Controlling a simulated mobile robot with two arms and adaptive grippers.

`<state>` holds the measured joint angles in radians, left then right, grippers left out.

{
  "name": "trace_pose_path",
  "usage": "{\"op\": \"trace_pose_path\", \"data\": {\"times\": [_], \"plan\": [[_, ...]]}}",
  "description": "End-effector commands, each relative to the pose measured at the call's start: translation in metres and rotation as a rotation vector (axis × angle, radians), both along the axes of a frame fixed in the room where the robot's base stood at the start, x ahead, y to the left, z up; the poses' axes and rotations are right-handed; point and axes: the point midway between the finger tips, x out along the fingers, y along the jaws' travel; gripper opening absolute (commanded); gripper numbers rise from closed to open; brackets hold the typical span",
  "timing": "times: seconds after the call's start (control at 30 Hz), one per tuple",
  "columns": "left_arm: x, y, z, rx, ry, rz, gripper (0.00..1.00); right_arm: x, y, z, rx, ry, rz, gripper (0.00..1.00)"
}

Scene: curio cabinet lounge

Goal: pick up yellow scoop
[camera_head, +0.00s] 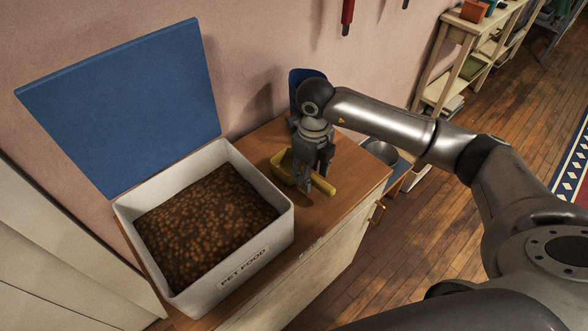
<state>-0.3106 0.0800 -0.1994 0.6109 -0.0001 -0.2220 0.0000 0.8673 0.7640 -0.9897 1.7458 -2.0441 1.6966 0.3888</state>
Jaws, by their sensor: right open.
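The yellow scoop (284,168) lies on the wooden cabinet top, just right of the pet food bin. Its handle points toward the lower right. My right gripper (314,188) reaches down from above at the scoop, its fingers open and over or around the handle area. I cannot tell whether the fingers touch it. The gripper hides part of the scoop's middle. My left gripper is not in view.
An open white bin (268,257) of brown pet food stands left of the scoop, its blue lid (125,105) raised by the wall. A blue object (297,82) stands behind my gripper. A metal bowl (381,152) is at right. The front cabinet top is clear.

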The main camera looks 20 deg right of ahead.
Motion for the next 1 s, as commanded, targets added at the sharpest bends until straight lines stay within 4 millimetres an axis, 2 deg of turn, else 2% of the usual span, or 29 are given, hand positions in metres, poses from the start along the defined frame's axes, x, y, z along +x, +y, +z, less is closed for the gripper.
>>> {"op": "trace_pose_path", "data": {"times": [0.1,0.2,0.47,0.8,1.0], "plan": [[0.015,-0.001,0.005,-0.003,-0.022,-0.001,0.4,-0.001,0.0,-0.017,0.0,0.003,-0.001,0.46],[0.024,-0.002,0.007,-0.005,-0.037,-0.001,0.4,0.0,0.0,-0.025,0.001,0.001,-0.001,0.46],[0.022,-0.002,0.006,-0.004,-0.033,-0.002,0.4,0.0,0.0,-0.028,0.0,-0.001,0.0,0.45],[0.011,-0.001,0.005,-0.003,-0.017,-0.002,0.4,0.0,0.0,-0.028,0.0,0.0,0.0,0.01],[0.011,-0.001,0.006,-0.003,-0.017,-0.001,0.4,0.0,0.0,-0.027,0.0,-0.001,-0.001,0.0]]}}
